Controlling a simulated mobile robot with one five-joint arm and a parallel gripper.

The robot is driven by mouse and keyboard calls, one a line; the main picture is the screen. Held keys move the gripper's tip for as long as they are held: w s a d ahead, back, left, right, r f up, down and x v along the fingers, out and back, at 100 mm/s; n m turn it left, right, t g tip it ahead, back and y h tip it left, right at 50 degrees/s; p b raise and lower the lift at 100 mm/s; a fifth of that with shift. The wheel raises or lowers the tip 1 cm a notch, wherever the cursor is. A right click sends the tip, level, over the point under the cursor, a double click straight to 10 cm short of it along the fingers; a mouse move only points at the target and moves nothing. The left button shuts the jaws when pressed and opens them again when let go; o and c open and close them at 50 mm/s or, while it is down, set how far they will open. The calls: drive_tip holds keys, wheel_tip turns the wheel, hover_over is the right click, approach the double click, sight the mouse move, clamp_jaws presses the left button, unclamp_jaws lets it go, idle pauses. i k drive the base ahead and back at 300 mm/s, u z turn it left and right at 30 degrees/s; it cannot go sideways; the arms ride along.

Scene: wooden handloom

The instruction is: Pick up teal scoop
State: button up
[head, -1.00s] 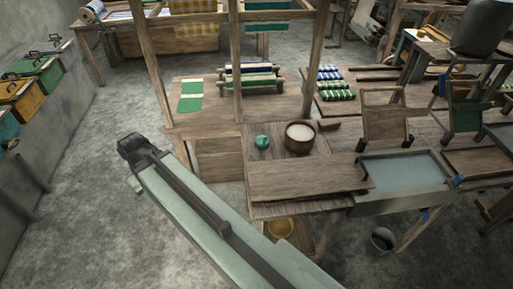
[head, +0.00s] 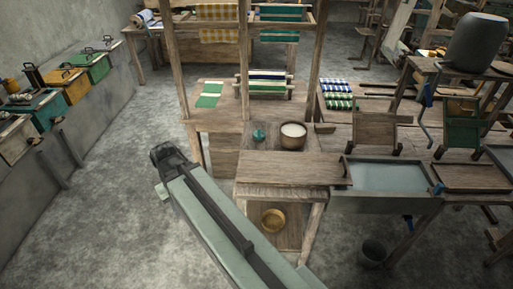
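A small round teal thing, which looks like the teal scoop (head: 259,135), lies on the wooden table just left of a brown bowl (head: 292,136) with pale contents. It is too small to make out a handle. My arm reaches from the bottom of the head view up and left, ending in a dark joint at the table's left side, over the floor. My gripper's fingers do not show. The arm's end is apart from the teal thing, to its left and nearer to me.
A raised wooden board (head: 290,169) lies in front of the bowl, with a grey-blue basin (head: 385,176) to its right. Loom posts (head: 244,60) stand behind the teal thing. A yellow basket (head: 273,219) sits on a lower shelf. The grey floor (head: 110,200) at left is clear.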

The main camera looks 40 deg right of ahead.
sight(259, 135)
drive_tip(key=z, duration=0.15)
drive_tip(key=i, duration=0.7)
drive_tip(key=u, duration=0.25)
drive_tip(key=k, duration=0.7)
drive_tip(key=z, duration=0.25)
drive_tip(key=i, duration=0.9)
drive_tip(key=u, duration=0.05)
